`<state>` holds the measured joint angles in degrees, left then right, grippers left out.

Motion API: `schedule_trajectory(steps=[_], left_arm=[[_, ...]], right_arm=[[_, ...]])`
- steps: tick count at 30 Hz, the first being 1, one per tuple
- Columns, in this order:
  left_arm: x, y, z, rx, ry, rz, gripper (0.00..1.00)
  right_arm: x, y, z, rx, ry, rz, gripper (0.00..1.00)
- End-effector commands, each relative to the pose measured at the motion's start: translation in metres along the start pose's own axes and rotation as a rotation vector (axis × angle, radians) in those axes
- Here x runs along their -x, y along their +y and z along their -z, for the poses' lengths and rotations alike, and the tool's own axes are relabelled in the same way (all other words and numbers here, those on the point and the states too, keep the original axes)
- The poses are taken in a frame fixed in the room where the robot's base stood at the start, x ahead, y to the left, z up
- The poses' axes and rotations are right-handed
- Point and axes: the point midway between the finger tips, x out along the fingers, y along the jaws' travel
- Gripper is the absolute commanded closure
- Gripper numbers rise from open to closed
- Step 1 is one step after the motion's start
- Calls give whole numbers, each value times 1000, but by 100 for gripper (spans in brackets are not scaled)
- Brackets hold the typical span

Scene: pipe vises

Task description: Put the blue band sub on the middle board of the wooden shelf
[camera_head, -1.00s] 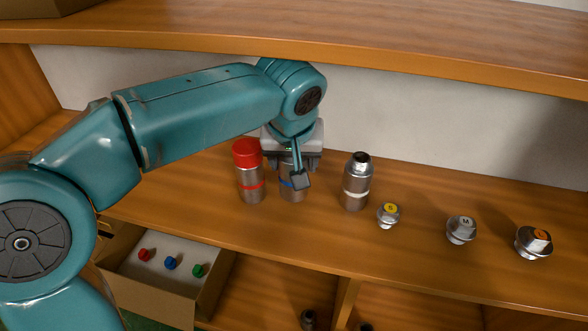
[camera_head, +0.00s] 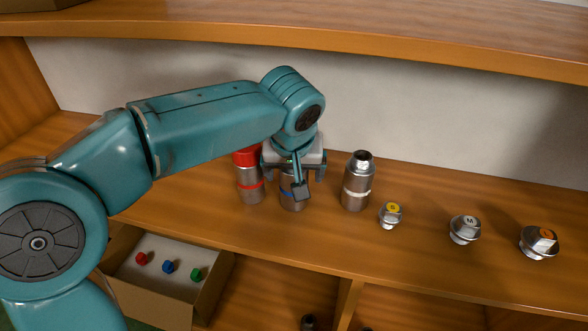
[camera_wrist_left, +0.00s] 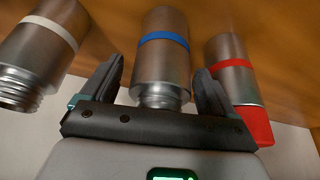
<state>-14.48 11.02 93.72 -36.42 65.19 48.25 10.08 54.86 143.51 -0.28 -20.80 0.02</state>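The blue band sub (camera_head: 289,204) is a metal cylinder standing upright on the wooden shelf's board (camera_head: 240,235), between the red-band and white-band subs. In the left wrist view the blue band sub (camera_wrist_left: 164,55) shows its blue ring and threaded neck. My left gripper (camera_head: 294,186) is at this sub, with its fingers on either side of it. In the left wrist view the left gripper (camera_wrist_left: 160,68) is open, with gaps between both fingers and the sub. The far finger is hidden in the head view. My right gripper is not in view.
The red-capped sub (camera_head: 249,185) stands close on the left, the white-band sub (camera_head: 356,185) on the right. Several metal plugs (camera_head: 464,230) stand farther right. An upper board (camera_head: 400,60) overhangs. A cardboard box (camera_head: 150,290) with coloured pieces sits below left.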

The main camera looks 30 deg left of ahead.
Motion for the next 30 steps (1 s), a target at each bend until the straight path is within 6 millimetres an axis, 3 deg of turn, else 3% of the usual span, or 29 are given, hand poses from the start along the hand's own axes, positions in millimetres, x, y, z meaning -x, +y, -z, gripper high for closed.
schedule_trajectory(steps=[8,12,21,30], left_arm=[[10,0,2,0,1,-1,12],[39,0,4,0,4,-3,12],[65,0,-71,-5,2,-2,12],[79,0,-108,-2,1,-1,12]], right_arm=[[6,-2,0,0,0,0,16],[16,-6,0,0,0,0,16],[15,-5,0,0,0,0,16],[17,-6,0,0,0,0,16]])
